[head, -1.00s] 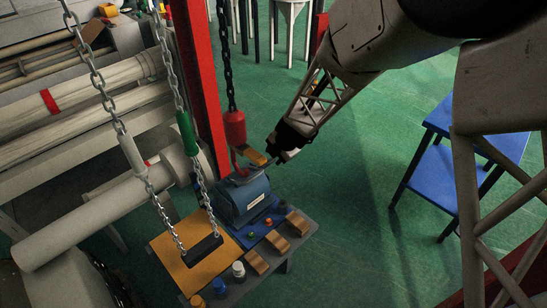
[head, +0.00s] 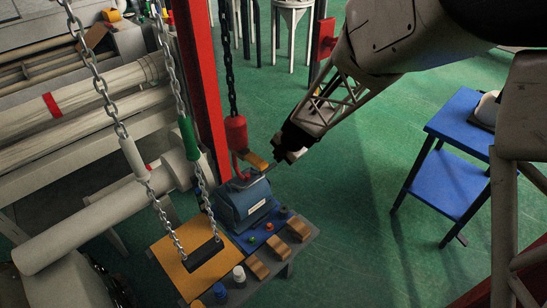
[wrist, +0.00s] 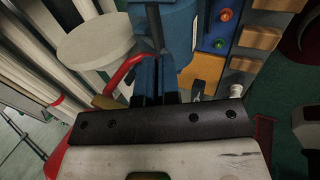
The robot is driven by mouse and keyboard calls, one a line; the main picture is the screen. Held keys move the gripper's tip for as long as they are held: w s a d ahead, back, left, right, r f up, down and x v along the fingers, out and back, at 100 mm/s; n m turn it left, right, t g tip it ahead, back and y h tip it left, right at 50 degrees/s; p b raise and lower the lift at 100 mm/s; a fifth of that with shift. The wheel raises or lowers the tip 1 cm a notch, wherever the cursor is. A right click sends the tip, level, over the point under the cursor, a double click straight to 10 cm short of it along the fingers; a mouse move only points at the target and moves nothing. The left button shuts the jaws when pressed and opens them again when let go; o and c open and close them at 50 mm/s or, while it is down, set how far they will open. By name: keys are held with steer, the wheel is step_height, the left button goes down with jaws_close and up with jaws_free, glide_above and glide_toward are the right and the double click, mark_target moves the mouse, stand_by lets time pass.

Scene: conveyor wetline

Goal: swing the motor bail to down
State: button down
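The motor (head: 246,204) is a blue housing with a white label, on a bench in the head view. Its bail (head: 240,181) is a thin grey bar at the top, leaning up to the right toward my gripper (head: 274,166). In the wrist view the motor (wrist: 178,18) is at the top. My gripper's blue fingers (wrist: 158,85) are close together there, and a thin dark bar, apparently the bail (wrist: 154,28), runs between their tips. The exact contact is hidden.
A red hook block (head: 236,132) with a yellow latch hangs on a dark chain close left of my gripper; its red hook (wrist: 122,75) is beside the fingers. The bench (head: 222,258) holds knobs and wooden blocks. Open floor lies right, before a blue table (head: 470,122).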

steer(key=s+d+r+n+g, duration=0.2)
steer(key=s+r, duration=0.1)
steer(key=s, duration=0.2)
steer(key=w+a+r+y, duration=0.1)
steer(key=w+a+r, duration=0.3)
steer(key=r, duration=0.5)
steer(key=w+a+r+y, duration=0.1)
steer(key=a+r+y, duration=0.1)
steer(key=a+r, duration=0.55)
steer(key=w+a+r+y, duration=0.1)
steer(key=w+a+r, duration=0.2)
steer(key=r, duration=0.7)
steer(key=w+d+f+g+h, duration=0.1)
steer(key=d+f+h, duration=0.1)
steer(key=f, duration=0.5)
steer(key=w+d+f+m+g+h, duration=0.1)
steer(key=w+d+f+g+h, duration=0.1)
steer(key=d+f, duration=0.2)
steer(key=w+d+f+m+g+h, duration=0.1)
steer(key=d+f+h, duration=0.1)
steer(key=f, duration=0.8)
steer(key=shift+w+d+f+g, duration=0.3)
steer(key=shift+w+d, duration=0.1)
steer(key=shift+f, duration=0.15)
steer(key=shift+d+x, duration=0.3)
steer(key=shift+x, duration=1.9)
steer(key=shift+d+x, duration=0.25)
steer(key=shift+x, duration=2)
steer(key=shift+d+x, duration=0.3)
steer(key=shift+x, duration=1.9)
